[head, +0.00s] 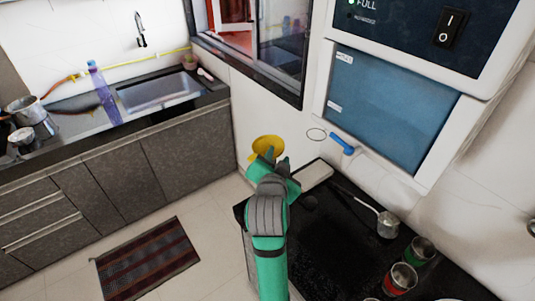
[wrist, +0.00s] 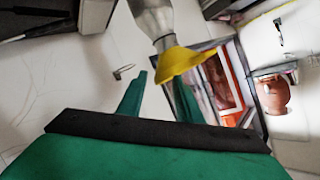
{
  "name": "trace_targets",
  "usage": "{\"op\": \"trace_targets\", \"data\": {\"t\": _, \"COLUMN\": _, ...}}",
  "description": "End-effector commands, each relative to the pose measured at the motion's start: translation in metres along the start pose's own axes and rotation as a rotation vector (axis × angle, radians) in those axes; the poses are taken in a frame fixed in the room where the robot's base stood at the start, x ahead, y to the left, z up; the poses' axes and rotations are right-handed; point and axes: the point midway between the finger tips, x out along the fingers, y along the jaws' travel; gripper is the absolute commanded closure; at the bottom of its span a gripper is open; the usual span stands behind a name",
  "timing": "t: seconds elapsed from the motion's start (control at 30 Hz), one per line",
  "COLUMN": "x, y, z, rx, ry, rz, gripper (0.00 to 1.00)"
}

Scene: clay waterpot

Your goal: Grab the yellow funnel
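The yellow funnel (head: 267,145) is just beyond my gripper (head: 273,157) in the head view, near the white wall, with its lower part hidden by the gripper. In the wrist view, the funnel (wrist: 188,62) is at the end of a grey, bottle-like neck, above the right fingertip. My gripper (wrist: 158,80) has two green fingers set apart with a visible gap and nothing held between them. The right fingertip is close to the funnel's rim; I cannot tell whether they touch.
A black counter (head: 335,240) at lower right holds a ladle (head: 387,224) and red (head: 400,279) and green (head: 421,250) cups. A blue-panelled machine (head: 388,108) stands above it. A sink (head: 158,92) is at left. The floor (head: 205,235) around the striped mat (head: 147,259) is clear.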

Motion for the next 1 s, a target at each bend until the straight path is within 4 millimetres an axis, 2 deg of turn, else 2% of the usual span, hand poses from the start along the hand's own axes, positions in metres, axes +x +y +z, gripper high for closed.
{"op": "trace_targets", "data": {"t": 0.1, "x": 0.018, "y": -0.003, "z": -0.001, "rx": -0.001, "ry": 0.000, "rz": 0.002, "gripper": 0.68}}
{"op": "trace_targets", "data": {"t": 0.27, "x": 0.037, "y": -0.003, "z": 0.000, "rx": 0.000, "ry": -0.001, "rz": 0.002, "gripper": 0.68}}
{"op": "trace_targets", "data": {"t": 0.57, "x": 0.042, "y": -0.003, "z": 0.000, "rx": 0.000, "ry": 0.000, "rz": 0.000, "gripper": 0.68}}
{"op": "trace_targets", "data": {"t": 0.63, "x": 0.042, "y": -0.003, "z": 0.000, "rx": 0.000, "ry": 0.000, "rz": 0.000, "gripper": 0.80}}
{"op": "trace_targets", "data": {"t": 0.7, "x": 0.042, "y": -0.003, "z": 0.000, "rx": 0.000, "ry": 0.000, "rz": 0.000, "gripper": 0.96}}
{"op": "trace_targets", "data": {"t": 0.73, "x": 0.042, "y": -0.003, "z": 0.000, "rx": 0.000, "ry": 0.000, "rz": 0.000, "gripper": 1.00}}
{"op": "trace_targets", "data": {"t": 1.0, "x": 0.042, "y": -0.003, "z": 0.000, "rx": 0.000, "ry": 0.000, "rz": 0.001, "gripper": 1.00}}
